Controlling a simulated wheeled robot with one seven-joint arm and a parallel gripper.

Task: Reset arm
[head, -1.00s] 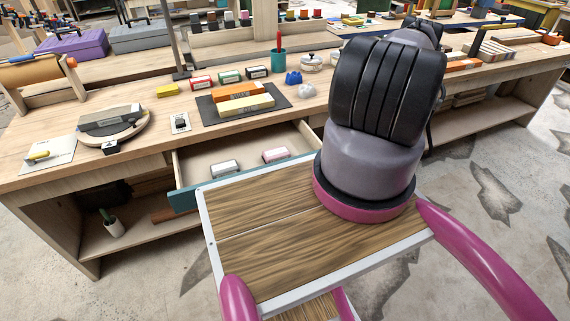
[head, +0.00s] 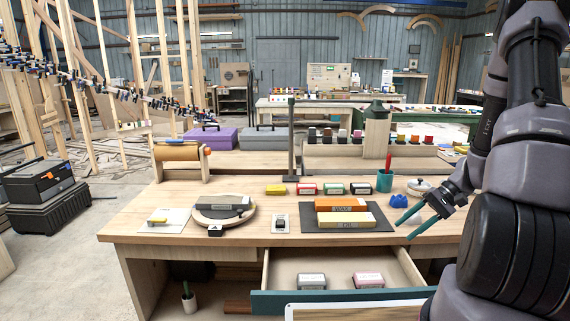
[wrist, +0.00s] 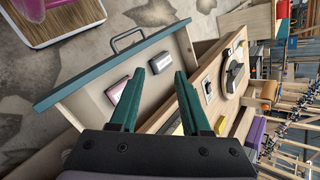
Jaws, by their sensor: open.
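My gripper (head: 416,224) is at the right in the head view, raised near the front right part of the workbench (head: 150,220). Its two green fingers are apart with nothing between them. In the wrist view the fingers of my gripper (wrist: 160,92) point toward the open drawer (wrist: 70,92). The drawer (head: 340,297) also shows at the bottom of the head view. It holds a grey block (head: 312,282) and a pink-labelled block (head: 368,280). My arm hides part of the bench's right side.
The open drawer juts out from the bench front. Bare floor (head: 70,265) lies to the left.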

